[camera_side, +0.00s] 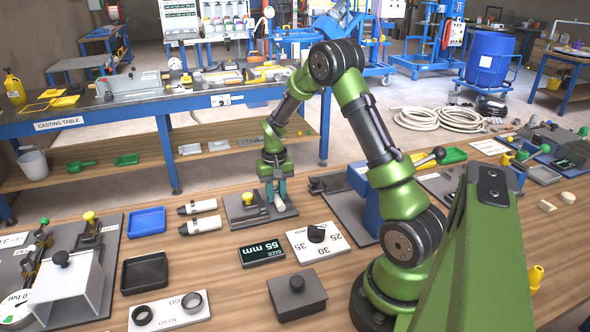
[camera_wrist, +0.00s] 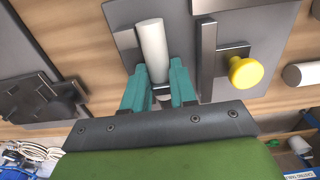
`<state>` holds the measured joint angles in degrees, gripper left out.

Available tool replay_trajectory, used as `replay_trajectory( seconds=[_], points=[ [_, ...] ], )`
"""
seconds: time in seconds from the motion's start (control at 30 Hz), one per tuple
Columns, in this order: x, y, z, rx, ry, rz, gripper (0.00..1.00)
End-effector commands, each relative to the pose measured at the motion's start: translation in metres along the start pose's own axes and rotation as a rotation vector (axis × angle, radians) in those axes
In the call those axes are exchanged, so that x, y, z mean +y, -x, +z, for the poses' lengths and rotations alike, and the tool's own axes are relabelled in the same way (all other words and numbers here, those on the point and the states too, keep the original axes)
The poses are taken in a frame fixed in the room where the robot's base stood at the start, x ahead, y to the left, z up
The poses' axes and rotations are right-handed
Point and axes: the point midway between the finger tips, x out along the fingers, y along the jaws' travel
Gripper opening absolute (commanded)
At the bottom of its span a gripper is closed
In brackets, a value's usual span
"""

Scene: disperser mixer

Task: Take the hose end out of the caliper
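The hose end (camera_wrist: 152,45) is a pale cylinder lying over the grey caliper plate (camera_wrist: 181,30); it shows below my fingers in the side view (camera_side: 280,203). My gripper (camera_wrist: 160,75) has one teal finger on each side of the hose end, and the fingers look closed against it. The caliper has a grey block (camera_wrist: 127,42) close at the hose end's left. A metal bar (camera_wrist: 208,60) and a yellow knob (camera_wrist: 245,71) stand to its right, with a gap between bar and hose end. The underside of the hose end is hidden.
Two other pale hose pieces (camera_side: 200,225) lie left of the caliper. A size display (camera_side: 262,252) reads 55 mm, beside a dial plate (camera_side: 317,241). A blue tray (camera_side: 146,222) and a black tray (camera_side: 144,273) lie further left. Bare wood shows around the trays.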

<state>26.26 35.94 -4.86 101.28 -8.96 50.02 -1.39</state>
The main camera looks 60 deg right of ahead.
Motion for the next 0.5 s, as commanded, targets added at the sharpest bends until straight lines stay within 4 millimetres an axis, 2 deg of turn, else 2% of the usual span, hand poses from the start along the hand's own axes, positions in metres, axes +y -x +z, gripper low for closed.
replay_trajectory(
  seconds=[0.03, 0.17, 0.4, 0.5],
  points=[
    [0.0, 0.0002, -0.0001, 0.0, 0.0, 0.0, 0.18],
    [0.0, 0.0003, -0.0001, 0.0, 0.0, 0.0, 0.0],
    [-0.0001, 0.0011, -0.0004, 0.001, 0.0, 0.0, 0.0],
    [-0.0003, 0.0073, -0.0008, 0.003, 0.0, -0.001, 0.0]
  ],
)
